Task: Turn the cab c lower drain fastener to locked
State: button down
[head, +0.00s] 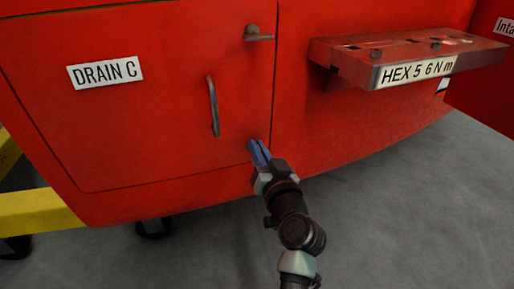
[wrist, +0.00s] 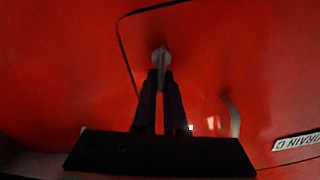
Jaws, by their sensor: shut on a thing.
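The red drain panel (head: 150,110) carries a white DRAIN C label (head: 105,73), which also shows at the right of the wrist view (wrist: 298,141). The lower drain fastener (wrist: 161,54) is a small grey piece near the panel's lower right corner in the head view. My gripper (head: 259,151) is shut on it, with both fingers (wrist: 161,78) pointing at the panel. The fingers hide much of the fastener, so its turn angle is hard to tell. The upper fastener (head: 259,35) is a grey knob with a lever pointing right.
A grey vertical handle (head: 212,106) stands out left of my gripper. A red shelf (head: 410,52) labelled HEX 5 6 N m juts out at the upper right. A yellow beam (head: 40,211) is at the lower left. The grey floor is clear at the lower right.

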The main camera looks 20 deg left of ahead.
jog(key=m, duration=0.3)
jog(key=shift+w+d+p, duration=0.1)
jog(key=shift+d+p, duration=0.1)
jog(key=shift+p, duration=0.1)
jog(key=shift+w+d+f+m+p, duration=0.1)
jog(key=shift+f+m+p, duration=0.35)
jog(key=shift+m, duration=1.45)
jog(key=shift+w+d+f+m+p, duration=0.1)
jog(key=shift+m+p, duration=0.6)
jog(key=shift+m, duration=1.2)
jog(key=shift+w+d+f+m+p, duration=0.1)
jog(key=shift+f+m+p, duration=0.35)
jog(key=shift+m, duration=1.45)
jog(key=shift+r, duration=0.15)
jog(key=c, duration=1)
grip_release()
